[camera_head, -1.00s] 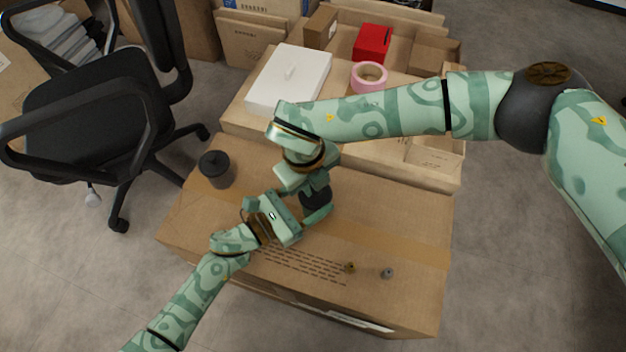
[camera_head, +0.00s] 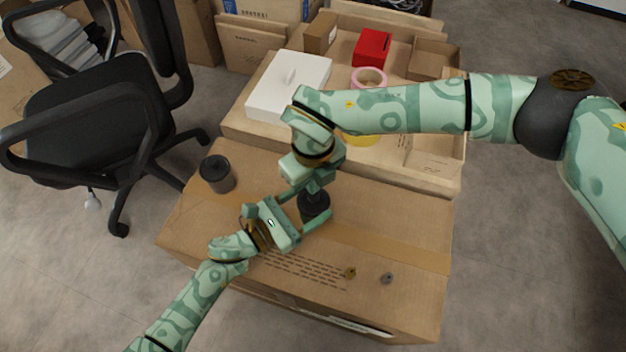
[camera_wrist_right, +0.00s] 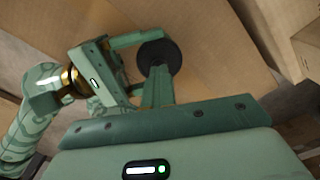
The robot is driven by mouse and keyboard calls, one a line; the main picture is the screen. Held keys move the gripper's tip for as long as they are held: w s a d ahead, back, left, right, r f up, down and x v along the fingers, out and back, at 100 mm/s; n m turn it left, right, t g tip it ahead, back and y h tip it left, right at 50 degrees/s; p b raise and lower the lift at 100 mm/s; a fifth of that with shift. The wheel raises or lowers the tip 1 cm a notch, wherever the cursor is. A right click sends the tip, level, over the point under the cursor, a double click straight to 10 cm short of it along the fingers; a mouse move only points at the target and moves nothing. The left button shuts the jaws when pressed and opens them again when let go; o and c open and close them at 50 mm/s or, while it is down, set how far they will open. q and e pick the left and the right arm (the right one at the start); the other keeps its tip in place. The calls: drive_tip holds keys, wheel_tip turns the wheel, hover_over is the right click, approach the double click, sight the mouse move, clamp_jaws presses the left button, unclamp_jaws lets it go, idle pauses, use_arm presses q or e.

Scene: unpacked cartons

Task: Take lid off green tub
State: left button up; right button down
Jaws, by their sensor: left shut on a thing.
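A dark round lid-like disc (camera_head: 314,204) is at my two grippers above the carton top; it also shows in the wrist view (camera_wrist_right: 160,54). I see no clearly green tub body; any part under the disc is hidden. My left gripper (camera_head: 308,222) comes in from the left, its fingers around the sides of the dark-topped thing and shut on it. My right gripper (camera_wrist_right: 158,70) is over the middle of the disc, its fingertips close together there. Whether they grip a knob is hidden. A dark lidded canister (camera_head: 217,174) stands apart at the carton's left.
The large carton (camera_head: 400,225) bears a small brass piece (camera_head: 350,272) and a grey piece (camera_head: 387,278) near its front. Behind are a white box (camera_head: 290,85), red box (camera_head: 371,48), pink tape roll (camera_head: 369,77) and yellow thing (camera_head: 362,141). An office chair (camera_head: 95,100) stands left.

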use_arm(q)
drive_tip(key=shift+f, duration=0.15)
use_arm(e)
drive_tip(key=shift+f, duration=0.1)
use_arm(q)
drive_tip(key=shift+d, duration=0.1)
use_arm(e)
drive_tip(key=c, duration=1.7)
unclamp_jaws()
use_arm(q)
drive_tip(key=shift+r, duration=0.2)
drive_tip(key=o, duration=1.5)
use_arm(e)
wheel_tip(320, 180, up, 12)
